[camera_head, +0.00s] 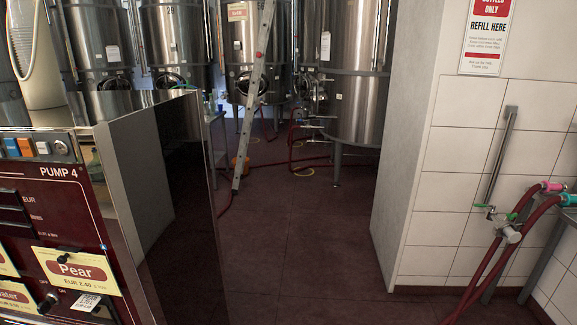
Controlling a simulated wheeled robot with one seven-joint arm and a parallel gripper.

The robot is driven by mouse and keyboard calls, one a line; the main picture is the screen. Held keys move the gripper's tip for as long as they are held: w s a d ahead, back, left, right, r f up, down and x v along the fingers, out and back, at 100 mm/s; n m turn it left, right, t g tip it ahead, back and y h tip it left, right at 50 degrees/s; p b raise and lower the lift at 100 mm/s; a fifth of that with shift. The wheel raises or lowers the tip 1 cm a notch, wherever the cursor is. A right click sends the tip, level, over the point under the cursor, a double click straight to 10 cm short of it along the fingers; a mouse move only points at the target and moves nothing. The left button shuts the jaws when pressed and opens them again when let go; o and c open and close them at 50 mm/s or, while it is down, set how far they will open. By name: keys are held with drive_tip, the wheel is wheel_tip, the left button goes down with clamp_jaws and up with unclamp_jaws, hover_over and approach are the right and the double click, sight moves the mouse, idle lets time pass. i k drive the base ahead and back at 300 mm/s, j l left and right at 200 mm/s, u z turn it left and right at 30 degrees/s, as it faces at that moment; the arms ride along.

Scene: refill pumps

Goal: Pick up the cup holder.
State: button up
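I cannot make out a cup holder in the head view. My gripper is not in view. A dark red pump panel marked PUMP 4 (50,213) fills the lower left, with a yellow Pear label (77,271) on its front. The pump's shiny metal side reaches toward the middle of the view. A pale rounded part with a cable stands behind the panel at the upper left; I cannot tell what it is.
Dark red tiled floor (290,240) lies open in the middle. Several steel tanks (355,75) stand at the back. A ladder (254,95) leans there, with red hoses around it. A white tiled wall (460,155) with red hoses (492,262) bounds the right.

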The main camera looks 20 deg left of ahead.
sight(42, 88)
drive_tip(key=i+u, duration=0.25)
drive_tip(key=u, duration=0.25)
drive_tip(key=i+l+u, duration=0.15)
drive_tip(key=u, duration=0.35)
drive_tip(key=i+l+u, duration=0.2)
drive_tip(key=u, duration=0.25)
drive_tip(key=i+l+u, duration=0.2)
drive_tip(key=u, duration=0.3)
drive_tip(key=l, duration=0.1)
